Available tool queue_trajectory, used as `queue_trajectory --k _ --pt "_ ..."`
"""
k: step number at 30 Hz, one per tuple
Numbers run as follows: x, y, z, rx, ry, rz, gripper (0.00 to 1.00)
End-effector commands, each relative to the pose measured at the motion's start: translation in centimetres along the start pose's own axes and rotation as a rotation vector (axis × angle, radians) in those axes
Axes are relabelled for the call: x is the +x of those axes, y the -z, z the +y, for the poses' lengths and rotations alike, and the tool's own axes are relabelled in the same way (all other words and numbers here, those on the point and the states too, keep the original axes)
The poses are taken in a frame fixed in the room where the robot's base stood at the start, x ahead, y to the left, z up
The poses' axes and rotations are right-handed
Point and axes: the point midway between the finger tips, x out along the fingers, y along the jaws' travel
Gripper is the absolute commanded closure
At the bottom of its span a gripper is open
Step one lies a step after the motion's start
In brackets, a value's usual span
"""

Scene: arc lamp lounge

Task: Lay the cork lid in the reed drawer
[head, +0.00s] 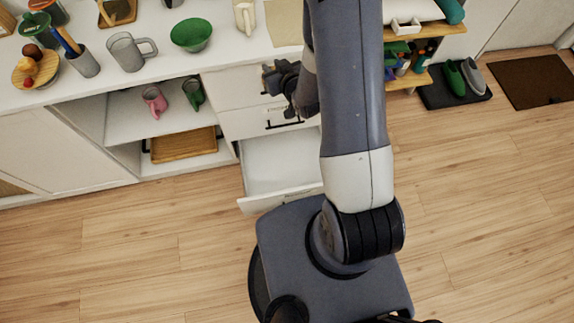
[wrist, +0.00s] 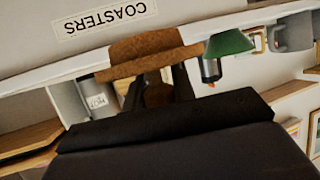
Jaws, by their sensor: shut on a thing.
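The cork lid (wrist: 150,66) is brown and speckled, with a broad rim and a narrower plug. My gripper (wrist: 158,88) is shut on its knob, and the plug points away from the jaws. In the head view my gripper (head: 272,78) is beside the upper drawer fronts, just below the counter edge; the lid cannot be made out there. A low white drawer (head: 283,160) stands pulled out below, and its visible floor looks empty. My arm hides its right side. Its front label is too small to read. In the wrist view a label reading COASTERS (wrist: 105,18) appears upside down on a white front.
The white counter (head: 215,65) holds a green bowl (head: 192,35), a grey mug (head: 130,51) and a pen cup (head: 82,60). An open shelf (head: 150,128) left of the drawers holds pink and green mugs and a wooden tray (head: 183,145). The floor at left is clear.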

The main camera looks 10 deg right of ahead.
Motion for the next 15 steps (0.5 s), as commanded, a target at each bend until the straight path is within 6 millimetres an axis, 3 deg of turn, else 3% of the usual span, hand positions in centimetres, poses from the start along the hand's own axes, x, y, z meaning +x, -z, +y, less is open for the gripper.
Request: queue_trajectory --k 1,15 --pt "1.2 -2.0 -0.4 -0.014 0.032 0.0 0.97" --pt "7.6 -12.7 -4.9 -0.155 0.364 0.0 0.97"
